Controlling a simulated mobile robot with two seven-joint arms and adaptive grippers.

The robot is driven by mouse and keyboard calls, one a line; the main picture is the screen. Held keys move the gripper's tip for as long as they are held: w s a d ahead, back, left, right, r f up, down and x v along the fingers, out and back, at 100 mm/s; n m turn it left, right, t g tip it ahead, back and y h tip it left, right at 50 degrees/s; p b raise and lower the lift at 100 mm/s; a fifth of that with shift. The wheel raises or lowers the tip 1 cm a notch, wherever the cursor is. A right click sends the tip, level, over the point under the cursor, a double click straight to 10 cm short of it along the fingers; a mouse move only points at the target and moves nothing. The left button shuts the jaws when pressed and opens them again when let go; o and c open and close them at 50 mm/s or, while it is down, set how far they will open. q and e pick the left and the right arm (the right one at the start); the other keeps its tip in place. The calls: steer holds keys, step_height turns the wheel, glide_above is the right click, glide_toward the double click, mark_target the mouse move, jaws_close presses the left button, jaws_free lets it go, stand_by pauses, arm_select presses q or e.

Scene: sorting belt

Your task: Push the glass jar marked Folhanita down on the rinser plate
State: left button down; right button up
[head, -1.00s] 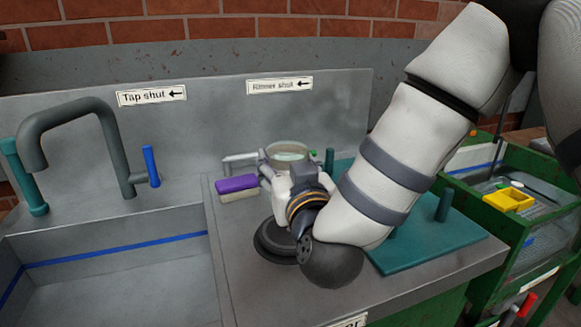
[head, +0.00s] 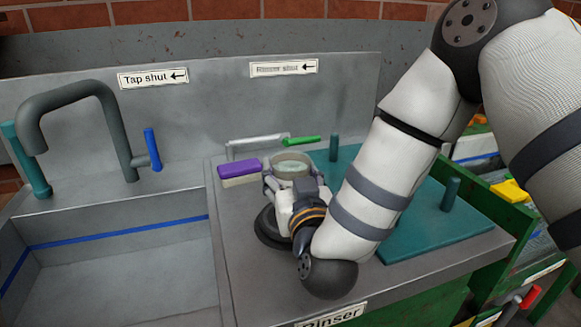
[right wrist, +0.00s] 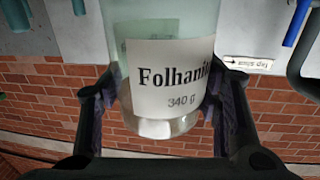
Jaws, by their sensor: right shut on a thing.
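The glass jar marked Folhanita (head: 292,168) is held by my right gripper (head: 290,187). In the right wrist view the jar (right wrist: 165,75) fills the middle, with its label reading "Folhani…" and "340 g". That view is upside down against the room, so the jar is held bottom up. My right gripper (right wrist: 160,110) is shut around its sides. The dark round rinser plate (head: 268,232) lies on the counter, partly hidden by the gripper. Whether the jar's mouth touches the plate is hidden. My left gripper is not in view.
A purple sponge (head: 240,169) lies left of the jar. A pipe with a green lever (head: 301,140) is behind it. A teal board with pegs (head: 437,222) lies to the right under my arm. The sink (head: 120,270) with its tap (head: 113,130) is at left.

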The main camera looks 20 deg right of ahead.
mark_target(291, 158)
steer(key=o, duration=0.8)
steer(key=shift+c, duration=0.2)
steer(key=c, duration=0.7)
steer(key=shift+c, duration=0.2)
steer(key=shift+f, duration=1.2)
stand_by(0.7)
steer(key=shift+r, duration=3.7)
